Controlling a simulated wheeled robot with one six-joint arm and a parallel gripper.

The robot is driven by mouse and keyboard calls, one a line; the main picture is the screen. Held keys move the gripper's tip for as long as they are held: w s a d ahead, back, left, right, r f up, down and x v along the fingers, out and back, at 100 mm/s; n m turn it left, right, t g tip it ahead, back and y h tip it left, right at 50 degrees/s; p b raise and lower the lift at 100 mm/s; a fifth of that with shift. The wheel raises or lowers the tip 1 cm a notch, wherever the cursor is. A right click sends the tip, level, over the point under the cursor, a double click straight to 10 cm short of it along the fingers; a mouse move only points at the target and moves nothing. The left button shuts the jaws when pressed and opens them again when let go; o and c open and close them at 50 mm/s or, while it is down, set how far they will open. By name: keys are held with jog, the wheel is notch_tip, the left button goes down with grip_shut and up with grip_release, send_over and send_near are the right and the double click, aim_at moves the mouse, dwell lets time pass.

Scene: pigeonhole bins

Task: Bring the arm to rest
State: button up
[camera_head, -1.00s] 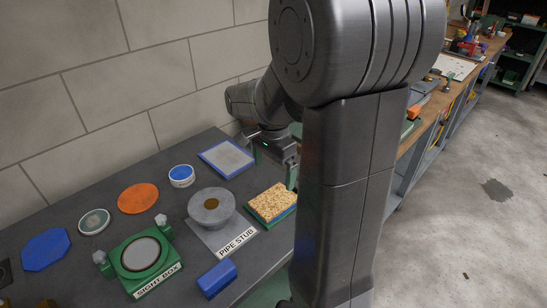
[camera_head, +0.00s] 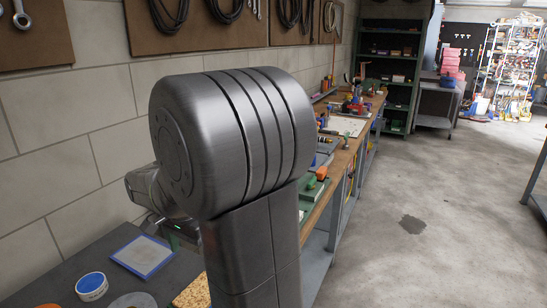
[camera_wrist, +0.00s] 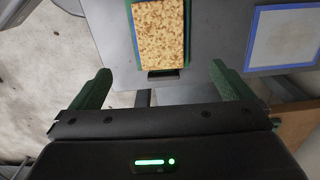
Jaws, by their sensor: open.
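My gripper (camera_wrist: 157,92) shows in the wrist view with its two green fingers wide apart and nothing between them. Ahead of the fingers, apart from them, a speckled tan board (camera_wrist: 160,33) lies on a green and blue base on the grey table. In the head view my arm's large grey joint hides most of the gripper; only a bit of its green shows beside the arm.
A blue-framed grey panel (camera_head: 144,255) and a blue and white round tin (camera_head: 91,286) lie on the dark table (camera_head: 60,272) by the block wall. A long wooden workbench (camera_head: 348,160) with tools runs back. The concrete floor (camera_head: 450,200) at right is clear.

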aim_at(198, 286)
notch_tip(198, 286, down, 13)
jog(key=shift+r+b, duration=0.15)
jog(key=shift+b, duration=0.15)
jog(key=shift+r, duration=0.2)
jog(key=shift+r, duration=0.1)
